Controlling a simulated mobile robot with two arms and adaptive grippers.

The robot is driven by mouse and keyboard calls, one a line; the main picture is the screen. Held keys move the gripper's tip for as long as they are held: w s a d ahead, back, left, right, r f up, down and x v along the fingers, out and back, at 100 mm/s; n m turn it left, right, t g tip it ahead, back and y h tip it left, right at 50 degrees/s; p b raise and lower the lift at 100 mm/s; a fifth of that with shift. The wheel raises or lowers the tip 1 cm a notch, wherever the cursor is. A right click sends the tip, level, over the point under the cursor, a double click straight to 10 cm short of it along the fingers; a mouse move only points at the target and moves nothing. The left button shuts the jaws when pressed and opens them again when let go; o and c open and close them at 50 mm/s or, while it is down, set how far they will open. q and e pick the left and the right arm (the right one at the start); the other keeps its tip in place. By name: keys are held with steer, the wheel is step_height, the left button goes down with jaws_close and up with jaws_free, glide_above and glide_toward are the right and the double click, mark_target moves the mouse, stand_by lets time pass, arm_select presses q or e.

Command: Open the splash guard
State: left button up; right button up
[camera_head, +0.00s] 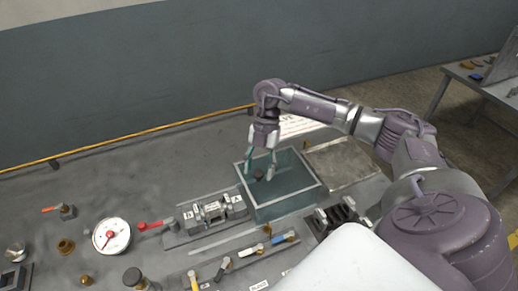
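The splash guard (297,182) is a see-through, teal-tinted panel with a pale frame, lying over a square bay in the grey bench top. A small dark knob (258,175) shows near its upper left part. My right gripper (260,170) points down over that part of the guard. Its two fingers are apart, one on each side of the knob as seen here; I cannot tell whether they touch it. The guard looks down flat on its frame. My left gripper is not in view.
Left of the guard stand a grey block fixture (212,212), a red-handled valve (150,226) and a round white gauge (111,236). Several coloured levers (250,249) line the front. A bare metal plate (342,163) lies to the right.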

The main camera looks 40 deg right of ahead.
steer(key=v, duration=1.2)
